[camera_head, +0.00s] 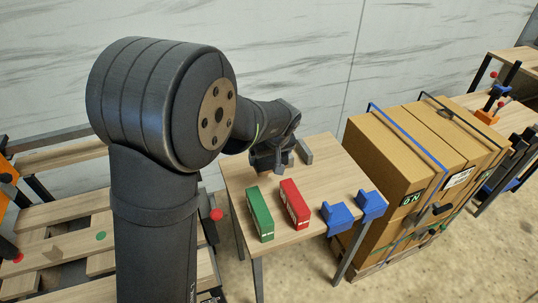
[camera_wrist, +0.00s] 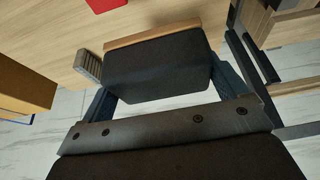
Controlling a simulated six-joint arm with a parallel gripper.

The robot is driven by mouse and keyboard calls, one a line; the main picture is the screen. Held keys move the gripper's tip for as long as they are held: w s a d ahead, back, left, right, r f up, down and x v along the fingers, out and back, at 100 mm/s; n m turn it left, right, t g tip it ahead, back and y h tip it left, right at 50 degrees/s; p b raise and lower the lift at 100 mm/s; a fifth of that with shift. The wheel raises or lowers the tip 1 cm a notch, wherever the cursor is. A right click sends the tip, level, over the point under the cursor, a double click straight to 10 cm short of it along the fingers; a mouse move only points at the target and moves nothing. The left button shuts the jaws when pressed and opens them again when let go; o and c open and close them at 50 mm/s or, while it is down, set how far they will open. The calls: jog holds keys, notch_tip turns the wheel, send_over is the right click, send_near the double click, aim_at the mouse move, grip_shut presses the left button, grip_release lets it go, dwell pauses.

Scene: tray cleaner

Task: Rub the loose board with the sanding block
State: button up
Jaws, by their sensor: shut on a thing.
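My gripper (camera_head: 272,162) is over the far part of the small wooden table. In the wrist view its two fingers are shut on the sides of a dark block with a thin wood-coloured edge (camera_wrist: 155,75), which looks like the sanding block. The block's underside is hidden, so I cannot tell whether it touches the tabletop. Several pale boards (camera_head: 70,247) form a slatted bench at the left, partly behind my arm. I cannot tell which one is the loose board.
The small table (camera_head: 238,183) carries a green box (camera_head: 260,215), a red box (camera_head: 295,203), two blue pieces (camera_head: 337,216) and a grey ribbed piece (camera_head: 304,151), close beside the held block (camera_wrist: 88,65). Strapped cartons (camera_head: 385,165) stand to the right. A red knob (camera_head: 216,214) shows by the bench.

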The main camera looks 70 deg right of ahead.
jog(key=w+a+f+n+t+y, duration=0.1)
jog(key=w+a+n, duration=0.2)
jog(key=w+a, duration=0.95)
jog(key=w+a+f+n+y, duration=0.1)
jog(key=w+a+n, duration=0.2)
jog(key=w+a, duration=0.9)
jog(key=w+a+n+y, duration=0.1)
jog(key=w+a+n, duration=0.2)
jog(key=w+a, duration=0.65)
jog(key=shift+s+a+f, duration=0.1)
jog(key=shift+s+f, duration=0.05)
jog(key=shift+f, duration=4.05)
jog(key=shift+s+d+r, duration=0.15)
jog(key=shift+d, duration=0.2)
jog(key=shift+c, duration=0.3)
jog(key=shift+s+d+f, duration=0.25)
jog(key=shift+s+d, duration=0.25)
jog(key=shift+s, duration=0.1)
jog(key=shift+s+d+f, duration=0.1)
jog(key=shift+s+d, duration=3.35)
jog(key=shift+w+a, duration=4.2)
jog(key=shift+a, duration=0.05)
jog(key=shift+w+r, duration=0.1)
jog(key=shift+r, duration=4.05)
